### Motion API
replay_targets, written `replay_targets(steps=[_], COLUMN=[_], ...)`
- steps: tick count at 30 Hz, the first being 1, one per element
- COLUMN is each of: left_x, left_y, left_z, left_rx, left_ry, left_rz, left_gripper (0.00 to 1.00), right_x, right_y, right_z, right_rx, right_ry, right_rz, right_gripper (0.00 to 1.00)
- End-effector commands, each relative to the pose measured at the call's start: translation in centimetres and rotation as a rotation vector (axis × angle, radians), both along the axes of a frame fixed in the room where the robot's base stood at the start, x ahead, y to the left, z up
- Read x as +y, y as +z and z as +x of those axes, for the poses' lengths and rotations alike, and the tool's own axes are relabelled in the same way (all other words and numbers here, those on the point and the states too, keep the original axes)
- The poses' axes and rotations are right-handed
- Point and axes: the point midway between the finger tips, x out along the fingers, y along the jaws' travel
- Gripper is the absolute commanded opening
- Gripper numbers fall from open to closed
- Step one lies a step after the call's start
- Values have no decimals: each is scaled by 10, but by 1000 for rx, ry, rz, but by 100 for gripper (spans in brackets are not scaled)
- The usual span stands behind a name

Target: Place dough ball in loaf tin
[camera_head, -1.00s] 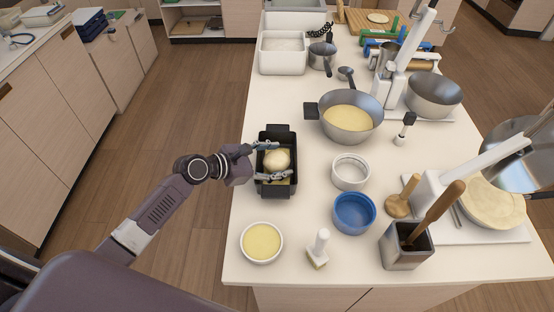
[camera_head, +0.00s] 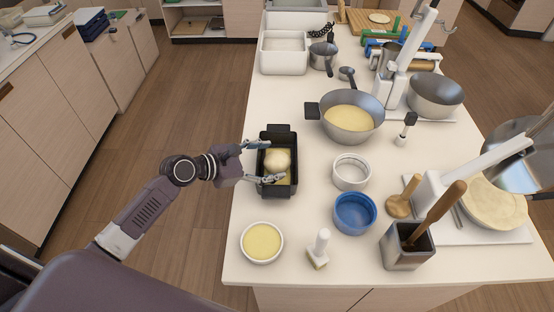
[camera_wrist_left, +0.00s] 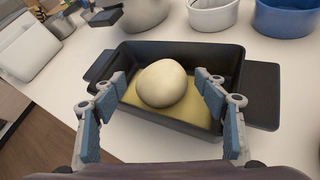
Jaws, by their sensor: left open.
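The pale round dough ball (camera_head: 277,161) lies inside the black loaf tin (camera_head: 279,190), on a yellowish layer at its bottom. In the left wrist view the dough ball (camera_wrist_left: 161,83) sits near the middle of the loaf tin (camera_wrist_left: 135,50). My left gripper (camera_head: 264,162) is open over the tin's left side, one finger toward each end of the tin. In the left wrist view my left gripper (camera_wrist_left: 160,95) has its fingers spread to either side of the dough ball, with gaps between. My right gripper is not in view.
The counter's left edge is close.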

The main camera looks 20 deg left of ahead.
Motion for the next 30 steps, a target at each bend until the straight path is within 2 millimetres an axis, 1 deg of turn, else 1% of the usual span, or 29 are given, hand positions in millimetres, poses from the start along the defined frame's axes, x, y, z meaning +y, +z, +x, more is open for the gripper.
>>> replay_targets(steps=[1, 6, 12, 18, 30], left_x=[8, 29, 45, 50, 50], left_y=[2, 19, 33, 38, 39], left_z=[-10, -35, -54, -60, -60], left_rx=[3, 3, 3, 1, 1], left_ry=[0, -1, -1, -2, -1], left_rz=[5, 3, 2, 1, 1], left_gripper=[67, 67, 67, 67, 67], right_x=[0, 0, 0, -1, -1], right_y=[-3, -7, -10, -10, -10], right_z=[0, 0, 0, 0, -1], right_rx=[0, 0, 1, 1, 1], right_ry=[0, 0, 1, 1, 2], right_rz=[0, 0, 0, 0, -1], right_gripper=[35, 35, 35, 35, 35])
